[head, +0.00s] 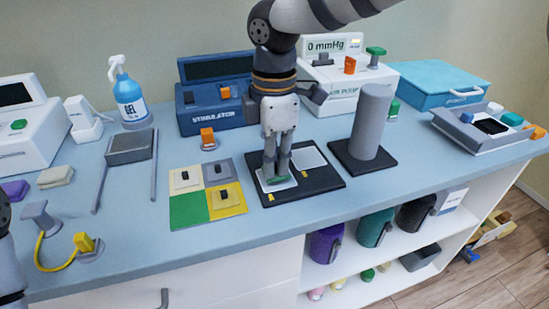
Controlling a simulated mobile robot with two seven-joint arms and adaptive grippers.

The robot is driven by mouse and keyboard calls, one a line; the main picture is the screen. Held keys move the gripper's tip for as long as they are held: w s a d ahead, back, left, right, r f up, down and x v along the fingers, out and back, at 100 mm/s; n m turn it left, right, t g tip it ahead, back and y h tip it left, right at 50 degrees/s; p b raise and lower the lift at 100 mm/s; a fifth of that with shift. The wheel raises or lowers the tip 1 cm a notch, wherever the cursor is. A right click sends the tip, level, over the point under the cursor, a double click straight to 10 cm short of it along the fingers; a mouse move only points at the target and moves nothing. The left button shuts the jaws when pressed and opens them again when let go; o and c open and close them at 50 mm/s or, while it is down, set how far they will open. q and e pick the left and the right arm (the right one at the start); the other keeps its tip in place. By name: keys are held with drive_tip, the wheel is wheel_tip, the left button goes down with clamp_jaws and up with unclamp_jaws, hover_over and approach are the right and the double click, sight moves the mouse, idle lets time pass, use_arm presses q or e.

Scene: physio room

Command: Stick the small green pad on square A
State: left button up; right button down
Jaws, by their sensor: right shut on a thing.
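My right gripper (277,172) points straight down over the dark board (325,182). It is shut on the small green pad (279,181), which is at or just above the near-left pale square (264,186) of the board. I cannot tell whether the pad touches the square. A second pale square (308,158) lies behind and to the right, bare in what shows. I cannot read any letter on either square. The four-coloured tile (188,211) is left of the board; its green quarter is bare, the others hold small dark pads. My left gripper is out of view.
A grey cylinder (371,120) on a dark base stands right of the board. The blue stimulator (215,105) and white pump (345,88) stand behind. A grey holder (130,148), gel bottle (129,95) and yellow cable (58,263) are at left.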

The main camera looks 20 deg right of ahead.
drive_tip(key=shift+f, duration=0.55)
idle(0.8)
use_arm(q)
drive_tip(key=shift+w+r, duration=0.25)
use_arm(e)
drive_tip(key=shift+f, duration=0.2)
idle(1.4)
use_arm(q)
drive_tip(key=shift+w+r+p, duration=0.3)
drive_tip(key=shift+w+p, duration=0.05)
drive_tip(key=shift+p, duration=0.05)
use_arm(e)
drive_tip(key=shift+r, duration=0.15)
idle(2.2)
drive_tip(key=c, duration=1.6)
unclamp_jaws()
drive_tip(key=shift+r, duration=1.35)
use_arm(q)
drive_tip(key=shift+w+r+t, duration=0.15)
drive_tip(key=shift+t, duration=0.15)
use_arm(e)
drive_tip(key=shift+r, duration=2.2)
